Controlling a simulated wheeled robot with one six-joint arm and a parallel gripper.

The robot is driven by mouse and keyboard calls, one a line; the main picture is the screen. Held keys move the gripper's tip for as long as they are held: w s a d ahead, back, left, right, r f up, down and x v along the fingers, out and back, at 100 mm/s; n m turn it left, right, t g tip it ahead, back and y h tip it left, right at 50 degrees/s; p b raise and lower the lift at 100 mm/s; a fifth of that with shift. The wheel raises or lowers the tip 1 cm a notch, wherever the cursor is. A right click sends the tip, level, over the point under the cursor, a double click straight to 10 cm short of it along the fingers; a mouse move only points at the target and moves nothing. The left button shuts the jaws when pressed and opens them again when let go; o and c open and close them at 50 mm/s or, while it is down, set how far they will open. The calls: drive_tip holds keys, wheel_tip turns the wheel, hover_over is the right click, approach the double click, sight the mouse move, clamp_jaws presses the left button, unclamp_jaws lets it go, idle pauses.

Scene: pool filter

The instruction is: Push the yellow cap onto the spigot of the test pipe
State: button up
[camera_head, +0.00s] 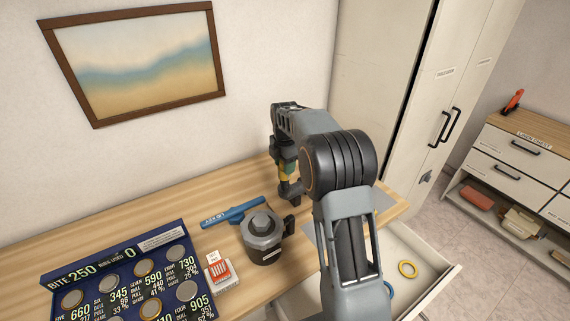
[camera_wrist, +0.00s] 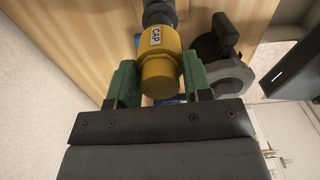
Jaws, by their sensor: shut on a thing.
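The yellow cap (camera_wrist: 160,71), labelled CAP, sits between the green fingers of my gripper (camera_wrist: 156,83), which is shut on it. The dark grey test pipe (camera_wrist: 159,13) lies in line with the cap's far end in the wrist view, and the two appear to meet. The pipe's dark lower part (camera_head: 291,190) stands on the bench in the head view. The cap hides the spigot, so I cannot tell how far it is on.
A red-and-white box (camera_head: 220,272) and a dark blue board (camera_head: 130,275) are at left.

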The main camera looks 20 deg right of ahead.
drive_tip(key=shift+f+b, duration=1.6)
drive_tip(key=shift+f, duration=0.95)
drive_tip(key=o, duration=1.1)
drive_tip(key=shift+r, duration=0.1)
wheel_tip(320, 180, up, 5)
drive_tip(key=p, duration=0.4)
